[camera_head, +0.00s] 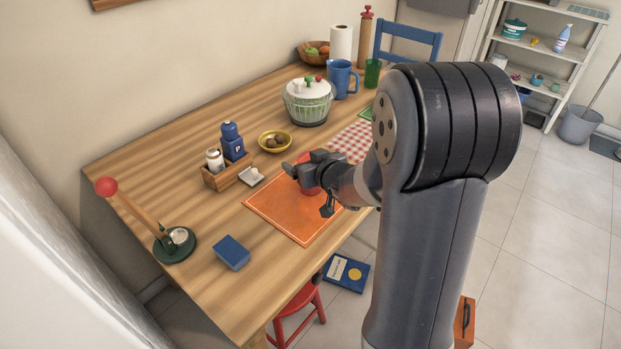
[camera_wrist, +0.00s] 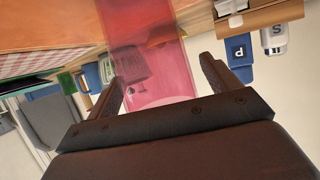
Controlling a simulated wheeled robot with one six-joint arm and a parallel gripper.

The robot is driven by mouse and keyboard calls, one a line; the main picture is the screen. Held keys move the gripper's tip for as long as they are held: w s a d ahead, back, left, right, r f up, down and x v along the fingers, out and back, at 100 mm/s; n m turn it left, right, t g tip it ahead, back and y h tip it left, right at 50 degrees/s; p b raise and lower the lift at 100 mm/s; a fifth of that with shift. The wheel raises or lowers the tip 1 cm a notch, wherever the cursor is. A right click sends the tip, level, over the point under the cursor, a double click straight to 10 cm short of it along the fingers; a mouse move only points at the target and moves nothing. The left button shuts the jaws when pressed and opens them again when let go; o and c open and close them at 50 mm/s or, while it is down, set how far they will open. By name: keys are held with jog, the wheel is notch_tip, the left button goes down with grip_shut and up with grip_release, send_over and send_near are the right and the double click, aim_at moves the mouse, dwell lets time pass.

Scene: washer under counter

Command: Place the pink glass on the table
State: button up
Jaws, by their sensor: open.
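The pink glass (camera_head: 307,172) is see-through and shows at the far edge of the orange placemat on the wooden table (camera_head: 140,150), mostly hidden by my gripper (camera_head: 307,189) in the head view. In the wrist view the pink glass (camera_wrist: 148,55) appears between the fingers of my gripper (camera_wrist: 162,68), with space beside both fingers. My gripper is open. The wrist picture is upside down, and I cannot tell exactly whether the glass's base touches the mat.
An orange placemat (camera_head: 290,218) lies under my gripper. A wooden caddy (camera_head: 228,174) with bottles, a white dish (camera_head: 250,177), a yellow bowl (camera_head: 275,141) and a green-striped pot (camera_head: 307,105) stand around it. A blue box (camera_head: 232,252) lies near the front edge.

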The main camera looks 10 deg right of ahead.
jog(key=shift+c, duration=0.5)
jog(key=c, duration=1.2)
jog(key=shift+r, duration=0.15)
